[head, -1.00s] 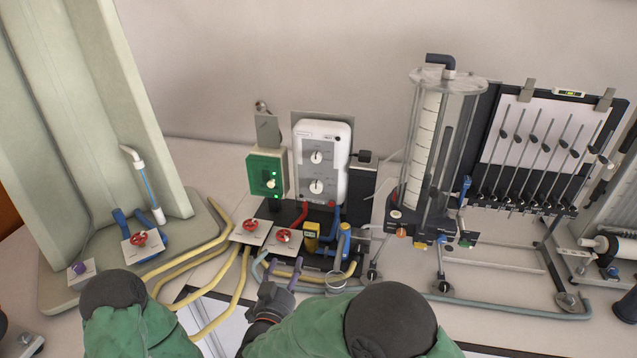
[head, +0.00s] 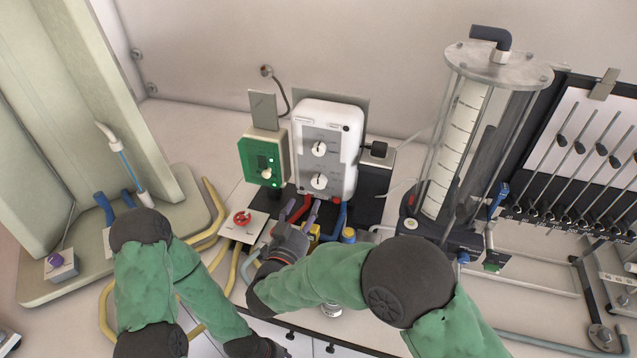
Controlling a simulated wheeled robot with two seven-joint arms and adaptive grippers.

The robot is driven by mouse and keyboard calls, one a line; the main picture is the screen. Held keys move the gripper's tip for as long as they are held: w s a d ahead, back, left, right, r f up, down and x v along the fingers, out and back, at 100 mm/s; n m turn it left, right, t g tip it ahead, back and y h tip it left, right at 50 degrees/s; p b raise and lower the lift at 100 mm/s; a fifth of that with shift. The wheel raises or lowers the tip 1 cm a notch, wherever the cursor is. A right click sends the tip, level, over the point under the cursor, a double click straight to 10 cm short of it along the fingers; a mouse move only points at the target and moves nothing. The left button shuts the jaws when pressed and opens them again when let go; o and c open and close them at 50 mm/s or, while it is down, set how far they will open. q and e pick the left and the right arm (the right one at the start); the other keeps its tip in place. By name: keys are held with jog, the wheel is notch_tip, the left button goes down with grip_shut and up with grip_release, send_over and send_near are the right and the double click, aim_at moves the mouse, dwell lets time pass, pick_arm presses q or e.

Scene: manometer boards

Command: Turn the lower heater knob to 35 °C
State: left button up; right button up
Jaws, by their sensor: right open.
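The heater is a white box (head: 347,145) against the back wall with a grey front panel. It carries two round white knobs, an upper knob (head: 319,149) and a lower knob (head: 319,181). The scale marks are too small to read. My right gripper (head: 302,208) is open, its two purple fingers pointing up toward the heater. It is below and in front of the lower knob, apart from it, with nothing between its fingers. My left arm's dark wrist end (head: 258,347) is at the bottom edge; its fingers cannot be made out.
A green control box (head: 264,157) with a knob stands left of the heater. A red valve (head: 242,218) and yellow hoses (head: 208,240) lie left of my right gripper. A clear column (head: 462,145) and a tilted manometer board (head: 590,135) stand to the right.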

aim_at(318, 184)
jog(key=b+x, duration=0.1)
jog(key=x, duration=0.8)
jog(key=shift+w, duration=0.25)
jog(key=c, duration=1.1)
